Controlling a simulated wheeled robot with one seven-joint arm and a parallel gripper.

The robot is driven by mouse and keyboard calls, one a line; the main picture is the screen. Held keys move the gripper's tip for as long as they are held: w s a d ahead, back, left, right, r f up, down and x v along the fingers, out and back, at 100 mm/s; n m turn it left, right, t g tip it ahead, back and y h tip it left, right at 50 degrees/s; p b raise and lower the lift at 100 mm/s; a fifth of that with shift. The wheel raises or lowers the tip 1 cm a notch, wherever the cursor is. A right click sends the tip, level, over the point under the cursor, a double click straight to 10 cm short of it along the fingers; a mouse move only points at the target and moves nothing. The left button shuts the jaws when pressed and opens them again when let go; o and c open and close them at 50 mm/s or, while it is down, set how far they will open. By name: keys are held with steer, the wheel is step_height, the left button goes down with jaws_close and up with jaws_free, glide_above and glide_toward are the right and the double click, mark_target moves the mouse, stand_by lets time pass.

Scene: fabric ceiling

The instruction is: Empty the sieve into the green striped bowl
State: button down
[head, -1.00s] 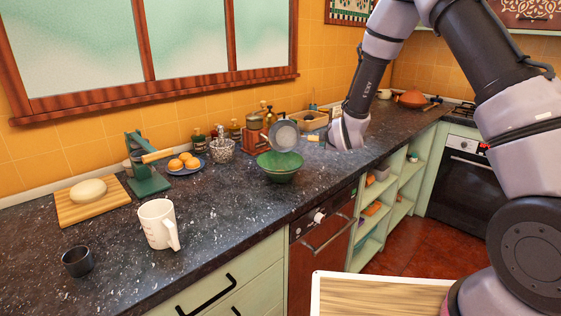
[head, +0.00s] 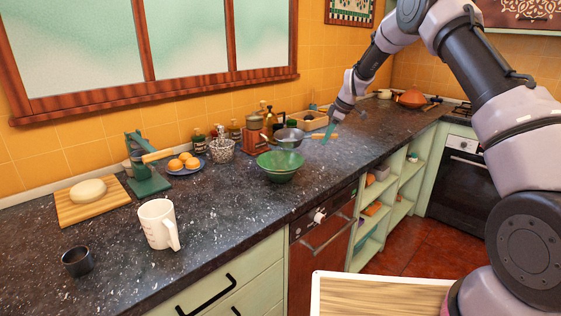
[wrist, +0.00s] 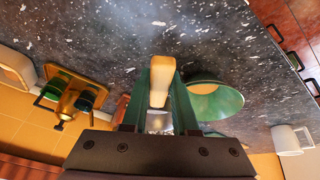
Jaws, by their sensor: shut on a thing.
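My gripper (head: 328,134) is shut on the handle of the sieve. In the wrist view the pale handle (wrist: 160,85) lies between the two green fingers of my gripper (wrist: 160,95). The grey round sieve (head: 289,139) is held roughly level, just behind and above the far rim of the green bowl as seen from the head. The green bowl (head: 279,174) stands upright on the counter; its stripes are hard to make out. It also shows beside the fingers in the wrist view (wrist: 218,102). I cannot tell what is in the sieve or in the bowl.
Bottles and a wooden grinder (head: 254,141) stand behind. A white mug (head: 158,224) is at the front left. The counter right of the bowl is clear.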

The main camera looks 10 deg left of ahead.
steer(key=shift+w+d+r+g, duration=0.15)
steer(key=shift+w+g, duration=0.45)
steer(key=shift+w, duration=0.2)
step_height(320, 180, up, 4)
stand_by(0.7)
